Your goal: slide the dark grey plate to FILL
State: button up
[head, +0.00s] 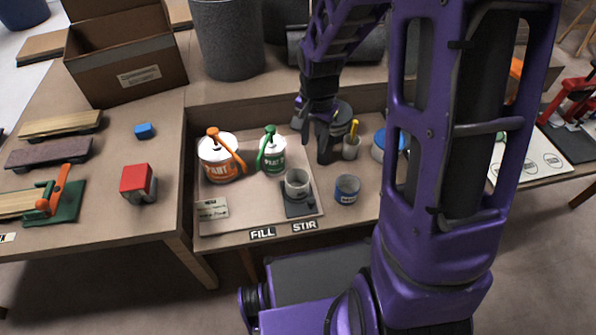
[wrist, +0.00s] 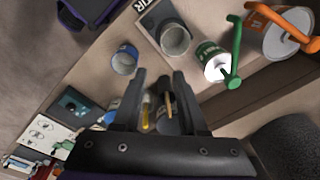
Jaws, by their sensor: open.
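The dark grey plate (head: 299,209) lies at the front right of a pale board, behind the STIR label (head: 304,226). A grey cup (head: 297,183) stands on it. The FILL label (head: 262,233) is to the left of STIR on the bench's front edge. In the wrist view the plate (wrist: 150,20) shows at the top, partly under the cup (wrist: 175,39). My gripper (head: 325,152) is open and empty, behind and to the right of the plate, apart from it. Its fingers (wrist: 159,85) point down over the bench.
An orange-handled paint can (head: 217,160) and a green-handled one (head: 271,153) stand behind the plate. A blue can (head: 347,189) is just right of it. A small cup with a yellow stick (head: 351,147) is near my gripper. A card (head: 212,210) lies on the board's left.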

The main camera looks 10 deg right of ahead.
aim_at(312, 201)
jog(key=shift+g, duration=0.5)
jog(key=s+f+b, duration=0.1)
jog(key=f, duration=0.5)
jog(key=s+f+b, duration=0.1)
jog(key=f, duration=0.6)
jog(key=s+f+b, duration=0.1)
jog(key=f+b, duration=0.1)
jog(key=f, duration=0.4)
jog(key=shift+a+f, duration=0.2)
jog(key=shift+f, duration=0.15)
jog(key=shift+c, duration=0.2)
grip_shut()
